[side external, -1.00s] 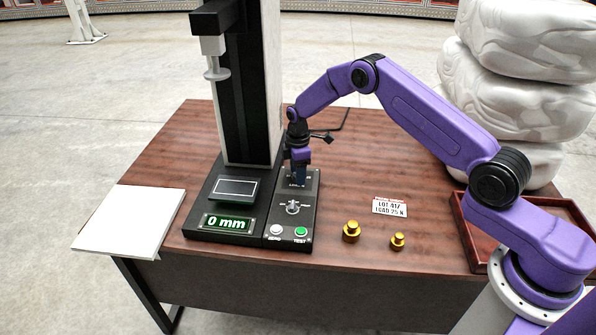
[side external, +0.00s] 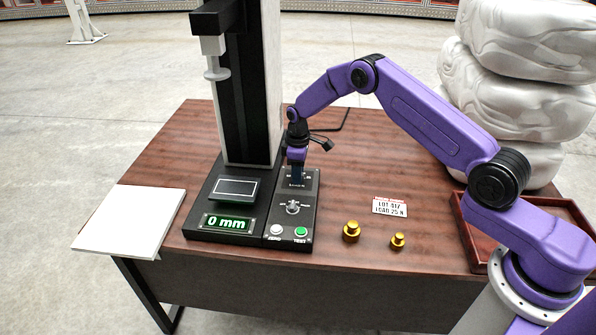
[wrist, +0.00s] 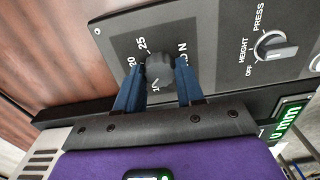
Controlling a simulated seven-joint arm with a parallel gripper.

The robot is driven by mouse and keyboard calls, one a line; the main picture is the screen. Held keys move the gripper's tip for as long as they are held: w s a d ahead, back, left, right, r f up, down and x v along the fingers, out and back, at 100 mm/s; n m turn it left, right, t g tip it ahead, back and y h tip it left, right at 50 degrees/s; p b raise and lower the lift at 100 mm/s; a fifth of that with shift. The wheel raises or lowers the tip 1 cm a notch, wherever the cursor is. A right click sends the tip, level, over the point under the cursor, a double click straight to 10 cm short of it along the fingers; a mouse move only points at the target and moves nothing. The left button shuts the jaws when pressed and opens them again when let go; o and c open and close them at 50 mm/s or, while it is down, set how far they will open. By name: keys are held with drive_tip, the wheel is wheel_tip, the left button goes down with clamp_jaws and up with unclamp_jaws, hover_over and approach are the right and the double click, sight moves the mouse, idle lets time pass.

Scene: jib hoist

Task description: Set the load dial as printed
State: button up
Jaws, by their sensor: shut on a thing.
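The load dial (wrist: 159,68) is a dark round knob on the grey control panel. In the wrist view, 20 and 25 show beside it, with an N at the right; other marks are partly covered. My gripper (wrist: 160,80) has its blue fingers on either side of the knob and is shut on it. In the side view my gripper (side external: 297,176) points down at the back of the panel and hides the dial. I cannot tell exactly which number the dial points to. A printed card (side external: 390,207) on the table reads LOT 417, LOAD 25 N.
A selector knob (side external: 292,207) marked OFF, HEIGHT and PRESS sits in front of the dial. A white button (side external: 276,230) and green TEST button (side external: 301,232) are nearer. The display (side external: 227,223) reads 0 mm. Two brass weights (side external: 351,231) stand right; a tall press column (side external: 248,80) stands left.

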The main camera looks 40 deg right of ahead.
drive_tip(key=m, duration=0.5)
drive_tip(key=shift+m, duration=0.3)
drive_tip(key=m, duration=1)
drive_tip(key=shift+m, duration=0.4)
drive_tip(key=m, duration=0.5)
drive_tip(key=shift+m, duration=0.3)
drive_tip(key=o, duration=1)
drive_tip(key=shift+o, duration=0.2)
drive_tip(key=shift+r, duration=0.15)
wheel_tip(320, 180, up, 17)
drive_tip(key=shift+r, duration=0.1)
